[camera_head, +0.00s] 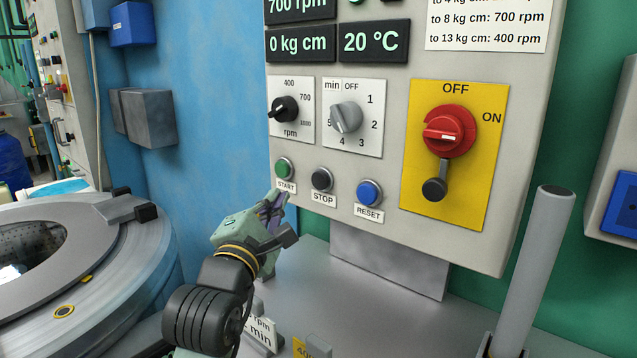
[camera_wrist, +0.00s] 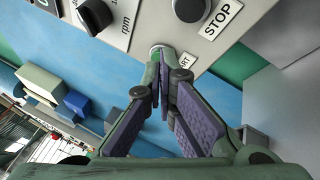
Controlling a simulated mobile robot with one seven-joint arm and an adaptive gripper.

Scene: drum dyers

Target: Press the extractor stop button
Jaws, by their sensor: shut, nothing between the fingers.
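The black STOP button (camera_head: 322,178) sits on the pale control panel (camera_head: 395,218), between the green START button (camera_head: 284,167) and the blue RESET button (camera_head: 369,193). My gripper (camera_head: 273,203) is shut and empty, with its fingertips just below the START label and left of the STOP button. In the wrist view the fingertips (camera_wrist: 164,78) lie over the START button, which is mostly hidden behind them. The STOP button (camera_wrist: 190,9) shows above and to their right, beside its label (camera_wrist: 221,18). I cannot tell whether the fingertips touch the panel.
The rpm knob (camera_head: 284,109), the minute knob (camera_head: 346,117) and the red OFF/ON switch (camera_head: 448,132) are above the buttons. A grey post (camera_head: 535,265) stands at the right. The round drum opening (camera_head: 28,252) is at the left. A grey surface (camera_head: 385,315) lies below the panel.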

